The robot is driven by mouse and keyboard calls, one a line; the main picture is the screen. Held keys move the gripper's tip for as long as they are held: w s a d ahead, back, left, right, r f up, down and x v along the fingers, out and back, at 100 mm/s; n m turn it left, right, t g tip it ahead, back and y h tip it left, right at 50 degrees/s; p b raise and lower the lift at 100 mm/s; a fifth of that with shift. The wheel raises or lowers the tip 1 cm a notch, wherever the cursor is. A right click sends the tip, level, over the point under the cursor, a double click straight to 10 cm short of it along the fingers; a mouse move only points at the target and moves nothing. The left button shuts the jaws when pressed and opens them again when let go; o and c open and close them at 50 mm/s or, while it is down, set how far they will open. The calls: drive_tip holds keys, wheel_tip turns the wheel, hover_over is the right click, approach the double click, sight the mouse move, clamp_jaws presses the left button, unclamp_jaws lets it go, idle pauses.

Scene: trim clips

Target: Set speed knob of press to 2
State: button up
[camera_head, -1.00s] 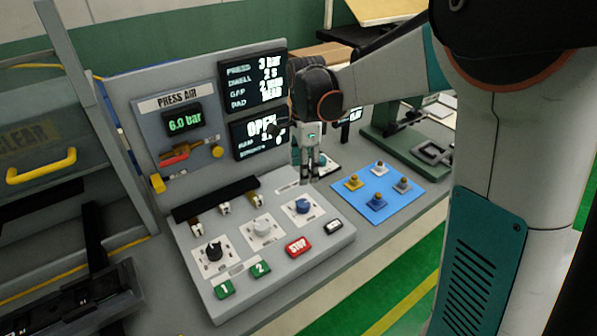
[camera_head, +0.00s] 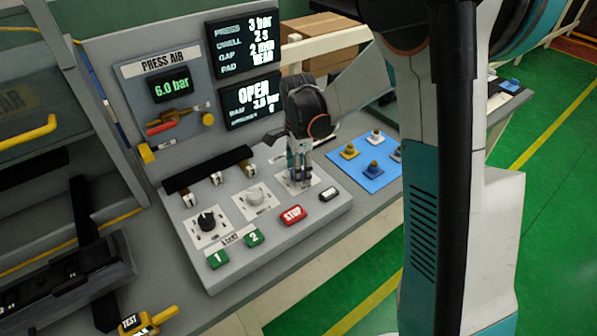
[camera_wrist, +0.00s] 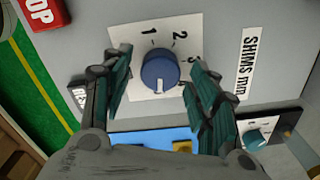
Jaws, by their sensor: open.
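The press panel has a black knob (camera_head: 207,220), a white knob (camera_head: 254,195) and a blue knob (camera_wrist: 160,70), each on a white plate; I cannot read which is labelled speed. In the wrist view the blue knob has numerals 1, 2 and 3 around it, and a white mark on its lower edge, away from the numerals. My gripper (camera_head: 299,180) is over the blue knob's plate and hides the knob in the head view. In the wrist view my gripper (camera_wrist: 161,72) is open, one finger on each side of the blue knob, with gaps visible.
A red STOP button (camera_head: 292,215), green start buttons (camera_head: 218,259) and a small black-and-white button (camera_head: 328,194) are near the knobs. A blue mat (camera_head: 372,171) with several small pieces lies to the right. Displays (camera_head: 243,47) stand behind.

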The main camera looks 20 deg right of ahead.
drive_tip(key=shift+f, duration=0.25)
drive_tip(key=c, duration=1.1)
drive_tip(key=shift+o, duration=0.2)
